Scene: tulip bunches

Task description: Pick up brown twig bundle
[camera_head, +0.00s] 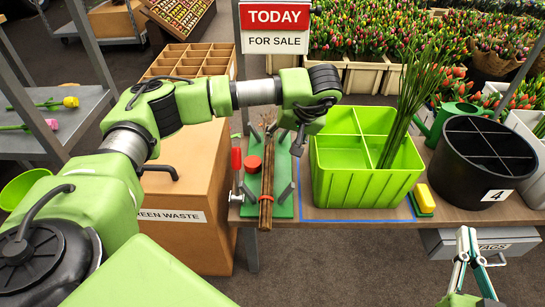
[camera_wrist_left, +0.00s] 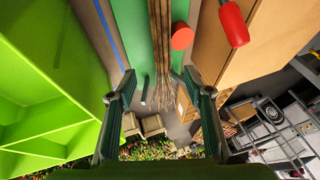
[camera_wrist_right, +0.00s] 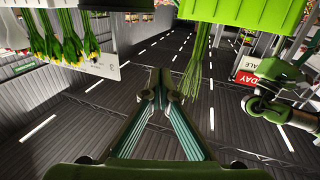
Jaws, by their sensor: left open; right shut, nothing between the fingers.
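The brown twig bundle (camera_head: 266,190) lies lengthwise on a green board (camera_head: 284,211) on the bench, between upright grey pegs. Its near end sticks out past the board's front edge. My left gripper (camera_head: 300,143) hangs over the board's far right part, above and beside the bundle's far end. In the left wrist view the left gripper (camera_wrist_left: 160,85) is open and empty, and the twigs (camera_wrist_left: 160,45) show beyond its fingers, with their thin frayed ends between them. My right gripper (camera_head: 467,238) is shut and empty at the lower right, away from the bundle; its fingertips meet in the right wrist view (camera_wrist_right: 160,76).
A red round knob (camera_head: 253,164) and a red-handled tool (camera_head: 236,165) sit left of the bundle. A green divided crate (camera_head: 345,185) with tall green stems (camera_head: 405,105) stands to the right. A black divided bucket (camera_head: 465,185) and a yellow sponge (camera_head: 424,197) are further right.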

